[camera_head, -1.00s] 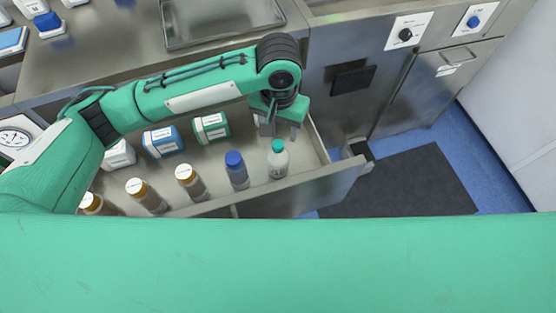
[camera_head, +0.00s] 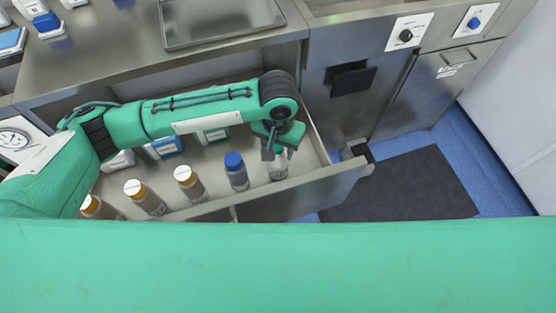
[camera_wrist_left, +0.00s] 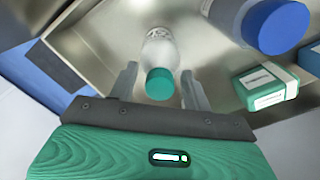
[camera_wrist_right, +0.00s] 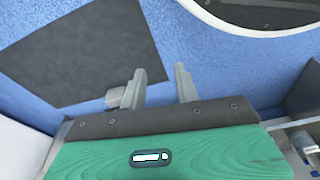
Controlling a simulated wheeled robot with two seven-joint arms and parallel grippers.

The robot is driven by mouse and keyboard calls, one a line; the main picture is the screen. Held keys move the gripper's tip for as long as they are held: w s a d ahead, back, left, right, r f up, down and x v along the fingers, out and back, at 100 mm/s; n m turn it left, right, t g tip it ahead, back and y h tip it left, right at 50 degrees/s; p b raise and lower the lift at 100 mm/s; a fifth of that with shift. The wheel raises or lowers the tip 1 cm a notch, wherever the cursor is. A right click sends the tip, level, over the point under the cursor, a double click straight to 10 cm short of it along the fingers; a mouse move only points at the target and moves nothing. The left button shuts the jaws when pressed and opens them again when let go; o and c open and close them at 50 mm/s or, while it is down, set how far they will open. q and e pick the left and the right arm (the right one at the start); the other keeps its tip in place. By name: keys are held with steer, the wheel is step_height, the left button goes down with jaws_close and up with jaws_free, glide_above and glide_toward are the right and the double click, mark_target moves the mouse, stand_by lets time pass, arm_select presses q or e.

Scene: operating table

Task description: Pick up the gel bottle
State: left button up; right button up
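A clear bottle with a green cap, the likely gel bottle (camera_head: 278,170), stands in the open drawer near its right end. My left gripper (camera_head: 278,154) is over it and hides its cap in the head view. In the left wrist view the bottle's green cap (camera_wrist_left: 159,84) shows between the two spread fingers of the left gripper (camera_wrist_left: 159,76), with a gap on each side. The left gripper is open and holds nothing. My right gripper (camera_wrist_right: 161,72) is open and empty above the floor in the right wrist view; I cannot make it out in the head view.
A blue-capped bottle (camera_head: 236,172) stands just left of the green-capped one. The drawer's front wall (camera_head: 310,195) is close to the bottles.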

arm_select(q)
jaws_close()
steer(key=shift+r, duration=0.15)
